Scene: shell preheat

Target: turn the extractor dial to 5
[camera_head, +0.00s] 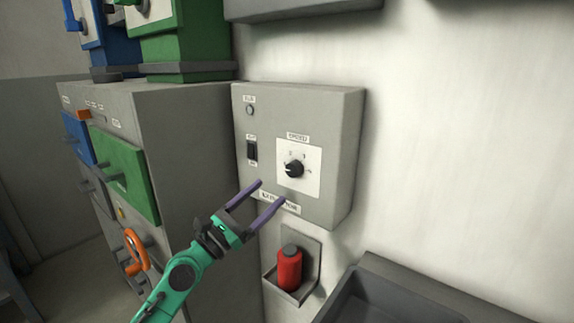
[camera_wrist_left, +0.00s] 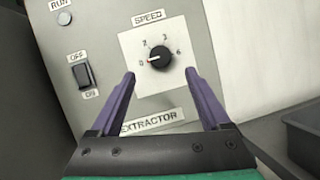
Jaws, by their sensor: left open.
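The extractor box (camera_head: 345,150) is a grey panel on the wall. Its black speed dial (camera_head: 294,168) sits on a white plate and also shows in the left wrist view (camera_wrist_left: 160,57), with its pale pointer mark turned left toward the 0. Numbers including 2, 3 and 6 ring it. My left gripper (camera_head: 271,191) has purple fingers, is open and empty, and is in front of and below the dial. In the left wrist view the dial lies between and beyond the fingertips (camera_wrist_left: 162,75), not touching them. My right gripper is not in view.
A black on/off switch (camera_head: 252,151) and a run lamp (camera_head: 249,109) are left of the dial. A red cylinder (camera_head: 289,268) stands in a wall holder below. A grey cabinet (camera_head: 190,130) is at left, a dark tray (camera_head: 385,297) at lower right.

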